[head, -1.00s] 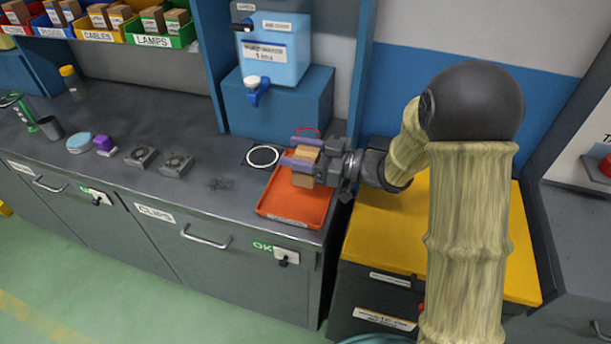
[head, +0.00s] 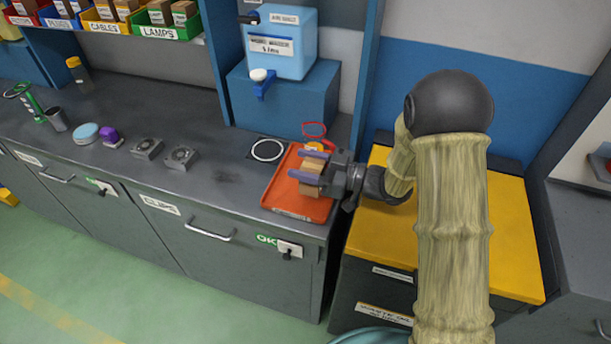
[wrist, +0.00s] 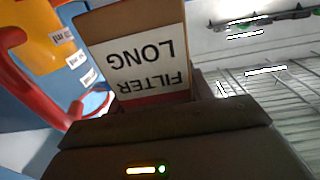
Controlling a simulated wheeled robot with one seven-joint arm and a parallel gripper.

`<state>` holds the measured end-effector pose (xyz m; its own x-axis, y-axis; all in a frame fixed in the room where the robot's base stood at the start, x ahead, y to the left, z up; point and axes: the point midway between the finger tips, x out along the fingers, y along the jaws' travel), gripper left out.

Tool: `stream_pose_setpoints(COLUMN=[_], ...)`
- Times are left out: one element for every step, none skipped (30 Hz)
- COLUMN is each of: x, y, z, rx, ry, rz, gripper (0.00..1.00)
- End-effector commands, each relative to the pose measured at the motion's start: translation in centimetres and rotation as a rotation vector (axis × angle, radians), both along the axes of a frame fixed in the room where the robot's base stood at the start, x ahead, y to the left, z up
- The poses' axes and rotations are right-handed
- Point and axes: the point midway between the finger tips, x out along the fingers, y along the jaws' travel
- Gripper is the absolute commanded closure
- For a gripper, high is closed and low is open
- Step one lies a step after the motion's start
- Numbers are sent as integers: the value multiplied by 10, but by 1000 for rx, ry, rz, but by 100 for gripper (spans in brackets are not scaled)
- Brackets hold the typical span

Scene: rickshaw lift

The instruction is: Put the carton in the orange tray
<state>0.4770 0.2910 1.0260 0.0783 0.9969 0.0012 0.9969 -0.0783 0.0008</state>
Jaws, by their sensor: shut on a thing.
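The carton is a small brown box (head: 311,173) in the head view, between the two purple-grey fingers of my gripper (head: 309,172). In the wrist view the carton (wrist: 138,60) shows a white label reading "FILTER LONG", upside down. My gripper is shut on it. The orange tray (head: 283,203) lies at the right end of the grey bench, and the carton is over it. I cannot tell whether the carton's underside touches the tray floor.
A red-handled item (head: 315,130) stands just behind the tray. A blue water dispenser (head: 283,45) is on a blue box behind. A white ring (head: 267,150) on a dark square lies left of the tray. A yellow-topped cabinet (head: 430,240) stands to the right.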

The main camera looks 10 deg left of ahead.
Motion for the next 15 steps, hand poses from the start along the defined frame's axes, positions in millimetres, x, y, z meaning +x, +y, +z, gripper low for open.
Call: stream_pose_setpoints(x=[-1,-1,-1,-1,-1,-1,-2,-2,-2,-2,-1,-1,-1,-1,0], y=[1,2,2,2,2,2,2,3,2,2,2,2,1,1,0], z=[1,1,1,0,-1,-4,-7,-11,-16,-21,-25,-31,-34,-37,-40], rx=[1,1,1,1,1,0,-1,-1,-1,-1,-1,-1,-1,0,1], ry=[-1,-1,-1,0,0,2,2,3,3,5,4,3,4,3,1], rz=[3,3,4,4,5,5,5,6,6,5,5,4,3,2,1], gripper=[77,77,77,77,77,77,77,77,77,77,77,77,77,77,77])
